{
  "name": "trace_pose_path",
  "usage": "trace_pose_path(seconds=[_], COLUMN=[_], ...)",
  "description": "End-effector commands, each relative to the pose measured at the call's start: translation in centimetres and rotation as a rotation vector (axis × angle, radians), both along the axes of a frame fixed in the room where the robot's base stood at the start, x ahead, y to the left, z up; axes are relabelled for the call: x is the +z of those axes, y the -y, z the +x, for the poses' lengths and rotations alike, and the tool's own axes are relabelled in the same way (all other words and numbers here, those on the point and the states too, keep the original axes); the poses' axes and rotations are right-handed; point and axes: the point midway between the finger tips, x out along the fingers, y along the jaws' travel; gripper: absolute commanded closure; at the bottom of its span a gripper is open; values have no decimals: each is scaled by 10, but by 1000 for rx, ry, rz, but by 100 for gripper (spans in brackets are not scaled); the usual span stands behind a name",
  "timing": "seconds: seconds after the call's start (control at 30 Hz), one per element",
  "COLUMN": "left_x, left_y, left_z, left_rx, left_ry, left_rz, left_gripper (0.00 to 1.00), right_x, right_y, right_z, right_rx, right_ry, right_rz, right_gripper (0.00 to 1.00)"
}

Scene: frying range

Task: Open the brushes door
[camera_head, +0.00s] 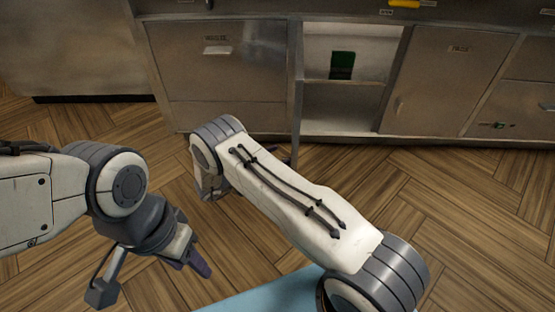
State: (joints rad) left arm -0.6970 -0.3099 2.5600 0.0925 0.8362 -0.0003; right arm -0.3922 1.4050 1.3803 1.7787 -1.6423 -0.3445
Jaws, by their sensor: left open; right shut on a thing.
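A metal cabinet door (297,92) stands swung out, seen nearly edge-on, at the left side of an open compartment (343,101). Its face and any label are hidden from this angle. My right arm crosses the middle of the view, and its forearm hides most of the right gripper. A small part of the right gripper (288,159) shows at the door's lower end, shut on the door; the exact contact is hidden. My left gripper (197,264) is open and empty above the floor at the lower left, away from the cabinets.
A green item (342,65) is inside the compartment's upper part. A closed labelled front (228,60) is to the left and a closed labelled door (445,85) to the right. A yellow object (404,3) lies at the top edge. Wooden floor (465,215) is clear at right.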

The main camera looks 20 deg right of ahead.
Motion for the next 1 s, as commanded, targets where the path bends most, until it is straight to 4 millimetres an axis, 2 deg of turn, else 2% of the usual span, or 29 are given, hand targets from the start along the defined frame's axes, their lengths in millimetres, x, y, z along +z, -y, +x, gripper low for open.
trace_pose_path(seconds=[0.03, 0.23, 0.33, 0.7, 0.83, 1.0], left_x=[0, 1, 5, 25, 27, 28], left_y=[0, 0, 0, 0, 0, 0], left_z=[0, 0, 0, 0, 0, 0], left_rx=[0, 0, 0, 0, 0, 0], left_ry=[0, 0, 0, 0, 0, 0], left_rz=[0, 0, 0, 0, 0, 0], left_gripper=[50, 50, 50, 50, 50, 50], right_x=[2, 1, 2, 2, 1, 1], right_y=[-1, -3, -11, -79, -96, -104], right_z=[5, 5, 4, -13, -16, -19], right_rx=[16, 18, 21, 11, 7, 3], right_ry=[8, 5, 4, 2, 2, -1], right_rz=[2, 1, 1, 0, 0, -1], right_gripper=[52, 52, 52, 52, 52, 52])
